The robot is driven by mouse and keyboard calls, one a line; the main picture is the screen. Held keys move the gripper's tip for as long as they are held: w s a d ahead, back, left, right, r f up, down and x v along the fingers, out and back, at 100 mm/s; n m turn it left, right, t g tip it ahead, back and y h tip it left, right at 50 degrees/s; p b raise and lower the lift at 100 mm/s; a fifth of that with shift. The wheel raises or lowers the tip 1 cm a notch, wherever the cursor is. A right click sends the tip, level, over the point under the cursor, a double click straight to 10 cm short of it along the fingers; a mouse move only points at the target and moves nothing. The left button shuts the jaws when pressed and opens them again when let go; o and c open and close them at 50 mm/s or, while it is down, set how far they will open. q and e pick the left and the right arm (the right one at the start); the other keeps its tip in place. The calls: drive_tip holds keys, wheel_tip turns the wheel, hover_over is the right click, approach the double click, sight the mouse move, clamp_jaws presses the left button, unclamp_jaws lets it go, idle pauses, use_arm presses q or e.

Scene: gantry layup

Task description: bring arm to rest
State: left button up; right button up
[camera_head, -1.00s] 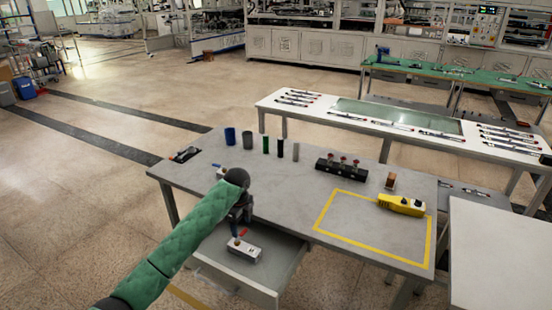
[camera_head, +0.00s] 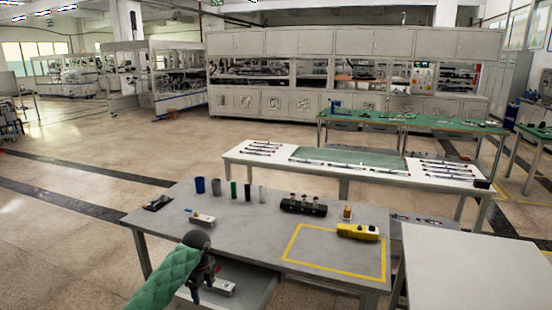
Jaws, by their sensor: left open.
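My left arm in its green sleeve (camera_head: 165,280) comes in from the bottom. My left gripper (camera_head: 206,285) is dark, open and pointing down near the open drawer (camera_head: 256,288) at the front of the grey table (camera_head: 232,238). A small white box (camera_head: 222,288) lies in the drawer, partly hidden behind the gripper. I cannot tell whether the gripper touches it. My right gripper is not in view.
Another white box (camera_head: 202,219) lies on the table. Several cups and cylinders (camera_head: 216,187), a black block with red knobs (camera_head: 303,206) and a yellow tool (camera_head: 358,232) stand behind. The yellow-outlined area (camera_head: 330,258) is mostly clear.

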use_arm(q)
drive_tip(key=a+n+y, duration=0.1)
drive_tip(key=a+y, duration=0.1)
drive_tip(key=a, duration=1.2)
drive_tip(key=s+a+f+n, duration=0.3)
drive_tip(key=s+f+n, duration=0.1)
drive_tip(key=s+f, duration=0.7)
drive_tip(key=s+a+f+n, duration=0.2)
drive_tip(key=s+f+n, duration=0.2)
drive_tip(key=s+f, duration=0.75)
drive_tip(key=s+a+f+n+t+y, duration=0.1)
drive_tip(key=s+a+f+n, duration=0.1)
drive_tip(key=s+f, duration=0.45)
drive_tip(key=s+a+f+n, duration=0.3)
drive_tip(key=s, duration=0.7)
drive_tip(key=s+a+f+n+t+y, duration=0.1)
drive_tip(key=s+a+f+n, duration=0.1)
drive_tip(key=s+f, duration=0.5)
drive_tip(key=s+d+f+n+h, duration=0.1)
drive_tip(key=s+d+n+h, duration=0.1)
drive_tip(key=d, duration=1.4)
drive_tip(key=s+d+f+n+h, duration=0.1)
drive_tip(key=s+d+h, duration=0.1)
drive_tip(key=d, duration=1.5)
drive_tip(key=shift+s+f+n+g+h, duration=0.35)
drive_tip(key=shift+n+g+h, duration=0.05)
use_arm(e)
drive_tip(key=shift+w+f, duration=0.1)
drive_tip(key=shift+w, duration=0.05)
